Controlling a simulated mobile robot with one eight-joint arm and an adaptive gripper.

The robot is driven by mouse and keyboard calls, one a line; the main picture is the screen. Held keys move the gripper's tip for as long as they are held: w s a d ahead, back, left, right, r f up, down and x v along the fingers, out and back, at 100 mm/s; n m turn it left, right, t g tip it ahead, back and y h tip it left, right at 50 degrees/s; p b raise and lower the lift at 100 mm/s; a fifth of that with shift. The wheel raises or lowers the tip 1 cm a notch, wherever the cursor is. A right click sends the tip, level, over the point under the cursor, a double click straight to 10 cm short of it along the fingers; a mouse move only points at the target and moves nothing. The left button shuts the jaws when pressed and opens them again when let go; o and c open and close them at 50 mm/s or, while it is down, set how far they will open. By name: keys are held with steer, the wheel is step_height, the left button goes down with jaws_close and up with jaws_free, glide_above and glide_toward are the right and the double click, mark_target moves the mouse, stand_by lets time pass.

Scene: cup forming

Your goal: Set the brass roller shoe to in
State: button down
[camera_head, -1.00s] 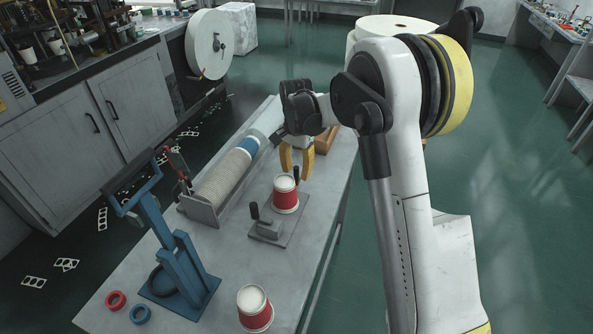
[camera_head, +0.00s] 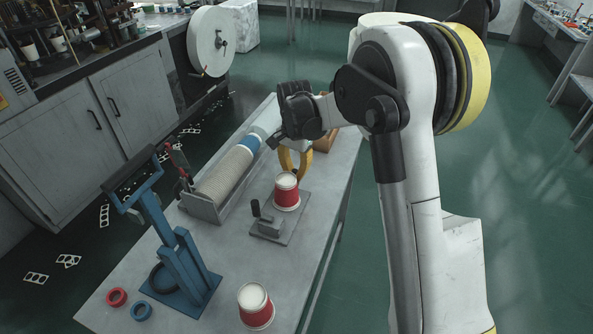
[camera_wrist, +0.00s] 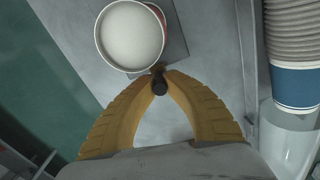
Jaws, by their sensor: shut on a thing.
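My gripper (camera_head: 293,170) is at the far side of a red and white cup (camera_head: 286,191) that stands on a grey plate fixture (camera_head: 293,222) on the bench. In the wrist view, its yellow fingers (camera_wrist: 161,78) are shut on a small dark handle (camera_wrist: 159,84). The handle is right beside the cup's rim; I cannot tell if they touch. In the head view the handle is hidden behind the cup and fingers. No brass surface shows clearly; the shoe itself is hidden. A black crank-like handle (camera_head: 256,209) stands on a grey block at the plate's near left.
A trough (camera_head: 203,207) with a long stack of cups (camera_head: 228,172) lies left of the plate. A blue press (camera_head: 180,258) stands front left with red (camera_head: 116,297) and blue (camera_head: 141,311) rings. Another red cup (camera_head: 255,306) stands near the front. Bench right of the plate is clear.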

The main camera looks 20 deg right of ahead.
mark_target(295, 169)
steer(key=c, duration=1.4)
jaws_free()
steer(key=shift+s+a, duration=0.1)
steer(key=shift+s, duration=0.05)
step_height(295, 169, up, 12)
steer(key=shift+r, duration=0.1)
steer(key=s+d+r+n+t+b, duration=0.1)
steer(key=s+r+n+t+b, duration=0.1)
steer(key=s, duration=0.5)
steer(key=s+r+n+t+b, duration=0.1)
steer(key=s+n, duration=0.2)
steer(key=s, duration=0.4)
steer(key=s+f+n+t+b, duration=0.1)
steer(key=s+f, duration=0.1)
steer(key=s, duration=0.2)
steer(key=s+f+n+t+b, duration=0.1)
steer(key=s+f+n, duration=0.1)
steer(key=s, duration=0.3)
steer(key=s+f+n+t+b, duration=0.1)
steer(key=s+f+t, duration=0.1)
steer(key=s, duration=0.2)
steer(key=shift+s+d+f, duration=0.25)
steer(key=shift+d+f, duration=0.1)
